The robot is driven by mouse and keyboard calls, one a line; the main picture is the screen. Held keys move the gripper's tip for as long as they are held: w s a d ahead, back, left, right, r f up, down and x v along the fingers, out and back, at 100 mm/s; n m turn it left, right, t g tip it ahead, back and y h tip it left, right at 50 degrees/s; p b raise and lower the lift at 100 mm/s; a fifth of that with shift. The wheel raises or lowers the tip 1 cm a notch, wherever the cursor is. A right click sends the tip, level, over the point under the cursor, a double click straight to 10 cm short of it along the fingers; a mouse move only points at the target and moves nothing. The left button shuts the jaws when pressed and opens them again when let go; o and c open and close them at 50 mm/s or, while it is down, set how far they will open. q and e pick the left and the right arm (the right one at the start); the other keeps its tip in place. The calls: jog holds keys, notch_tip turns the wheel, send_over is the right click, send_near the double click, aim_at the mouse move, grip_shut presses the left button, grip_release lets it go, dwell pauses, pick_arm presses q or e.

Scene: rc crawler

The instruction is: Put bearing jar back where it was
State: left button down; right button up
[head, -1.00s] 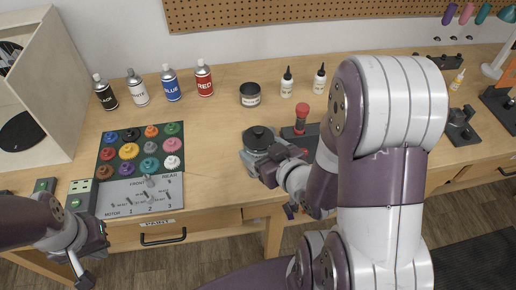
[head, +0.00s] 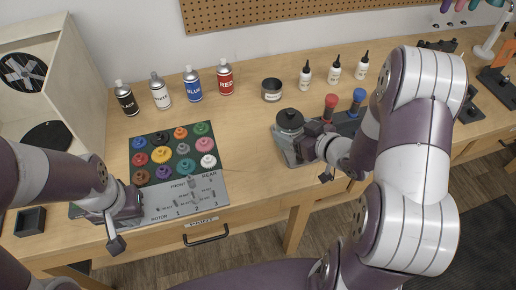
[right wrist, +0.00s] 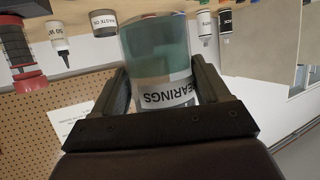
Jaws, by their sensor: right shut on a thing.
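The bearing jar (head: 291,121) has a dark lid and a clear body and looks upright in the head view. My right gripper (head: 302,147) is shut on its body from the front right. In the right wrist view, the jar (right wrist: 165,60) is between the two fingers, its "BEARINGS" label upside down and partly covered by the gripper. The gripper hides the jar's lower part in the head view, so I cannot tell whether it touches the surface beneath. My left gripper (head: 117,225) is over the table's front left, beside the grey motor panel; its finger opening is unclear.
A black stand with red and blue-handled tools (head: 331,104) is just right of the jar. Spray cans (head: 193,84) and a paint-pot mat (head: 137,145) are left. Bare wood (head: 245,130) lies between mat and jar.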

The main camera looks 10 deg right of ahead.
jog(key=w+a+f, duration=0.1)
jog(key=a+f, duration=0.1)
jog(key=w+a+f, duration=0.2)
jog(key=a, duration=0.1)
jog(key=w+a+f, duration=0.1)
jog(key=a, duration=0.2)
jog(key=shift+w+a+f+p, duration=0.1)
jog(key=shift+w+f+p, duration=0.3)
notch_tip(320, 180, down, 3)
jog(key=shift+r, duration=0.1)
jog(key=shift+f, duration=0.45)
